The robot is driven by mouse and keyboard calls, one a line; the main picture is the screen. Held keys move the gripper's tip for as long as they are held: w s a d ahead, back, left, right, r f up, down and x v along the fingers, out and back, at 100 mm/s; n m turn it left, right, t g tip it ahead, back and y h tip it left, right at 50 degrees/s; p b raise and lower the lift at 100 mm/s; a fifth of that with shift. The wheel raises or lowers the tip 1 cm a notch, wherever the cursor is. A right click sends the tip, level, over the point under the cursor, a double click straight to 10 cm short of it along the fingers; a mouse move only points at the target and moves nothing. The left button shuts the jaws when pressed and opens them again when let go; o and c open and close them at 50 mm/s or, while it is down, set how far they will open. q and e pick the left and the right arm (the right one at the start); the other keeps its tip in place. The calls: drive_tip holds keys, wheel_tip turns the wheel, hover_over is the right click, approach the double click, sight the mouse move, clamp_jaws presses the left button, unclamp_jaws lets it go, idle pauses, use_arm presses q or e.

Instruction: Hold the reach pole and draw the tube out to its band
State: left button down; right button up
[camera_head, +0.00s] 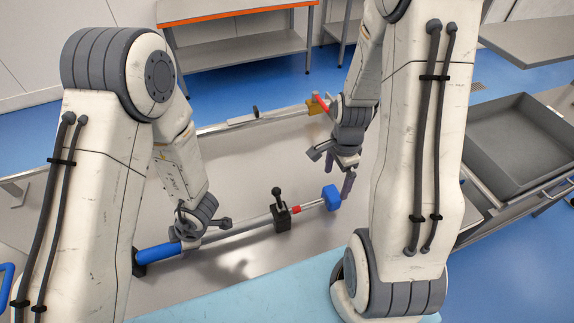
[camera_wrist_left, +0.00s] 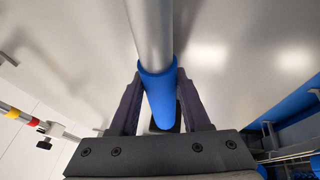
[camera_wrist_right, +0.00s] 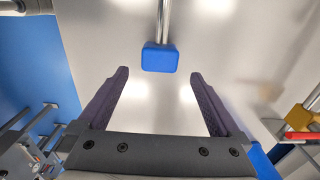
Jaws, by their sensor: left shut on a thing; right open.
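The reach pole lies across the grey table, with a blue grip (camera_head: 160,252) at the left and a silver tube (camera_head: 245,226). A black clamp with a lever (camera_head: 282,214) sits on it, then a red band (camera_head: 297,209), a thinner tube and a blue end block (camera_head: 332,197). My left gripper (camera_wrist_left: 158,85) is shut on the blue grip near its tube end; the grip also shows in the left wrist view (camera_wrist_left: 160,95). My right gripper (camera_wrist_right: 160,74) is open and empty. In the right wrist view the blue end block (camera_wrist_right: 160,58) appears just beyond its fingertips, centred between them.
A second pole (camera_head: 240,122) with a yellow block (camera_head: 318,106) and a red part lies behind. A pale blue mat (camera_head: 250,290) covers the front. A grey tray (camera_head: 520,135) stands at the right. The table between the poles is clear.

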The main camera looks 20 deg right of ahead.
drive_tip(key=shift+r, duration=1.55)
use_arm(q)
drive_tip(key=shift+c, duration=1.4)
unclamp_jaws()
drive_tip(key=v, duration=1.2)
